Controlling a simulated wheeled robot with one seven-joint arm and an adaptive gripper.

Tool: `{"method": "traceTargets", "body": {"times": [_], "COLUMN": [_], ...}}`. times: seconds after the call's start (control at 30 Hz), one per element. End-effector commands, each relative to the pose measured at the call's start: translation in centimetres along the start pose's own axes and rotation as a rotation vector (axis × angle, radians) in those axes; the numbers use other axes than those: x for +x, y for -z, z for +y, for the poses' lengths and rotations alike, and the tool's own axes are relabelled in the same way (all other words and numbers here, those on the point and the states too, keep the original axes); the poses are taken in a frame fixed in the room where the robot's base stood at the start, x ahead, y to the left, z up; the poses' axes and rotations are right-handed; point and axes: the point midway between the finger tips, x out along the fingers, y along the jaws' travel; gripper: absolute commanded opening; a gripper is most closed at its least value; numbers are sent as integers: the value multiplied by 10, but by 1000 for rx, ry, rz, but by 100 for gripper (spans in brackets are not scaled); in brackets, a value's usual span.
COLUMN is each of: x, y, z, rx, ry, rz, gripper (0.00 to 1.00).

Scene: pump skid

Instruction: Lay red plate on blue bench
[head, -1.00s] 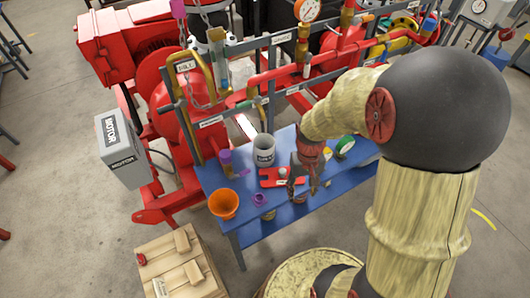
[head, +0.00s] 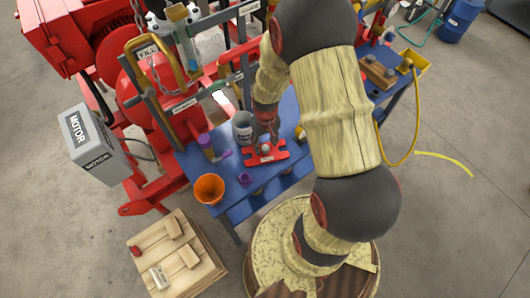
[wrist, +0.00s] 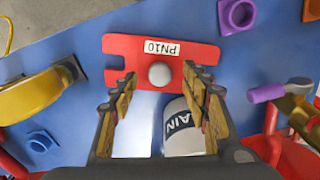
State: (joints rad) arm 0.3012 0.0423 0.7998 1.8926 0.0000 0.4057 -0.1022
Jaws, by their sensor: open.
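The red plate (head: 274,155) lies flat on the blue bench (head: 288,108). In the wrist view the plate (wrist: 125,48) is notched at its ends and carries a white PN10 label and a round grey knob (wrist: 159,74). My gripper (head: 266,145) is directly above the plate, pointing down. In the wrist view my gripper (wrist: 159,82) is open, with one finger on each side of the knob and a gap to it. I cannot tell how far the fingertips are above the plate. My fingers hide part of the plate in the head view.
A grey labelled can (head: 242,127) stands close behind the plate. Red pump pipework (head: 140,85) borders the bench behind. A wooden crate (head: 180,255) stands at front left.

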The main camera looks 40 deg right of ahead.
Motion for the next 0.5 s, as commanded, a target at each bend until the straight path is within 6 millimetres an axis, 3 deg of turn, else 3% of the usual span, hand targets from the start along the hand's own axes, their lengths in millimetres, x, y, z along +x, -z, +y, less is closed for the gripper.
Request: {"method": "traceTargets", "body": {"times": [0.2,0.5], "x": [33,37], "y": [1,1], "z": [0,0], "rx": [0,0], "ry": [0,0], "rz": [-4,-1], "gripper": [47,45]}}
